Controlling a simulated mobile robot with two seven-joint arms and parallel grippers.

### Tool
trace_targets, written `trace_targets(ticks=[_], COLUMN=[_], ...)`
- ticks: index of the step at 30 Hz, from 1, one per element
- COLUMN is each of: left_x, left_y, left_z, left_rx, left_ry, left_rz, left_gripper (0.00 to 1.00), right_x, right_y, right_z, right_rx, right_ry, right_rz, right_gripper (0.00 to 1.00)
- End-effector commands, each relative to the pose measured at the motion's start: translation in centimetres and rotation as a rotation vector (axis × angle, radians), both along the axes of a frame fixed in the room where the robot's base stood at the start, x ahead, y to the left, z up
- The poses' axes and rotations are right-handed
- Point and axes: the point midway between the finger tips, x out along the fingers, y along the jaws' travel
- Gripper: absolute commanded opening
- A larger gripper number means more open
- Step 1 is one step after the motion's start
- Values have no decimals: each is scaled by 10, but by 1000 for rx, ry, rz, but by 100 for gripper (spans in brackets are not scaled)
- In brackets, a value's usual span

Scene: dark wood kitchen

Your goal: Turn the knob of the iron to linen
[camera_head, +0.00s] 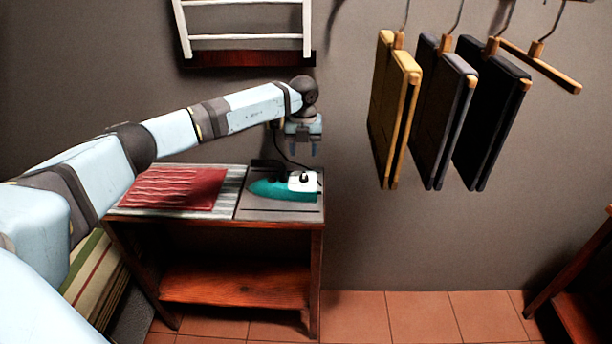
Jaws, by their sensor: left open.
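The iron (271,190) lies on the right part of the small wooden table, with a teal body and a white section at its right end. A small dark knob (304,176) shows on the white section. My left gripper (303,150) is open and empty above the iron's white end, pointing down, with a visible gap to the knob. The knob's markings are too small to read. My right gripper is not in view.
A folded red cloth (173,188) lies on the striped left part of the table (318,230). Folded trousers (390,110) hang on hangers at the right. A white rack (245,42) is on the wall above. The lower shelf (235,285) is empty.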

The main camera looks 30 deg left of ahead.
Motion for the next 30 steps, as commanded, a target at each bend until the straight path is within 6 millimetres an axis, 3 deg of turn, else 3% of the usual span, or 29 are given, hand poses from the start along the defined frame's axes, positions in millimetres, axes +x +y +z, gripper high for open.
trace_targets(ticks=[6,12,18,26,30], left_x=[-1,0,0,0,0], left_y=[-1,-1,-1,-1,-1], left_z=[-49,-80,-93,-94,-94], left_rx=[-2,-1,-2,-2,-2], left_ry=[3,0,-1,-1,-1], left_rz=[-2,-1,-3,-3,-3], left_gripper=[49,49,49,49,21], right_x=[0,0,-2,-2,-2], right_y=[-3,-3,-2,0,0], right_z=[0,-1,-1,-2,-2], right_rx=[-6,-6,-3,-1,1], right_ry=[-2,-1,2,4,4], right_rz=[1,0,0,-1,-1], right_gripper=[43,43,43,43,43])
